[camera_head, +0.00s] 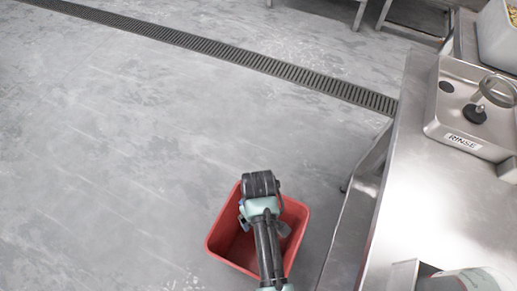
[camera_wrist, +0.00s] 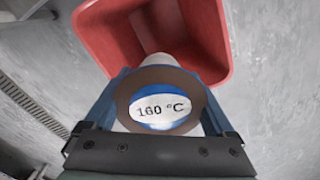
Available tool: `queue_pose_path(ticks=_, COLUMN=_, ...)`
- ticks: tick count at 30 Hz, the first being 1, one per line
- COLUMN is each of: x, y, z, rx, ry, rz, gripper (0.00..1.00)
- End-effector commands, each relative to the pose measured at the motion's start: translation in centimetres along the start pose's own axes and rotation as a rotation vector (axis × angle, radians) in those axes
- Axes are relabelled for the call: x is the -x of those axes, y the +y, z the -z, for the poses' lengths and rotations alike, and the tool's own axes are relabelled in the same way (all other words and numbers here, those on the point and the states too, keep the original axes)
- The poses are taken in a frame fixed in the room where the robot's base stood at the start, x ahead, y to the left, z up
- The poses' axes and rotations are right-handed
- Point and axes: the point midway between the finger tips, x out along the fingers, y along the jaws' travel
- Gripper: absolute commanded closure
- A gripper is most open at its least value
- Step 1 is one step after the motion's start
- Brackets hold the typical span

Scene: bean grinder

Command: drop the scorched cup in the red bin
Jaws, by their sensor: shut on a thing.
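My gripper (camera_wrist: 162,92) is shut on a cup (camera_wrist: 190,98), its blue fingers on either side. The cup has a brown rim, and a white oval with blue edges inside it reads "160 °C". In the wrist view, the red bin (camera_wrist: 98,28) opens beyond the cup, and the cup overlaps its near side. In the head view, the red bin (camera_head: 222,232) stands on the floor at lower middle, with my arm over it. My arm hides the cup there, and I cannot tell its height above the bin.
A steel counter (camera_head: 430,205) with a "RINSE" station (camera_head: 462,141) stands right of the bin. A white container (camera_head: 497,38) is at the top right. A drain grate (camera_head: 230,54) crosses the floor. The grey floor (camera_head: 110,150) to the left is clear.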

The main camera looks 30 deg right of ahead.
Motion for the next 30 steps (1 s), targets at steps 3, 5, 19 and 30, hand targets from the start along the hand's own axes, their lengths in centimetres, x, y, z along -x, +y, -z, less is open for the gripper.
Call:
queue_pose_path(ticks=3, x=-0.27, y=0.02, z=0.04, rx=0.000, ry=0.001, rz=-0.001, gripper=1.00)
queue_pose_path(ticks=5, x=-0.19, y=0.01, z=0.03, rx=0.000, ry=0.001, rz=0.000, gripper=1.00)
queue_pose_path(ticks=19, x=-0.21, y=-0.01, z=-0.01, rx=0.000, ry=0.000, rz=0.000, gripper=0.00)
queue_pose_path(ticks=30, x=-0.21, y=-0.01, z=0.00, rx=0.000, ry=0.000, rz=0.000, gripper=0.00)
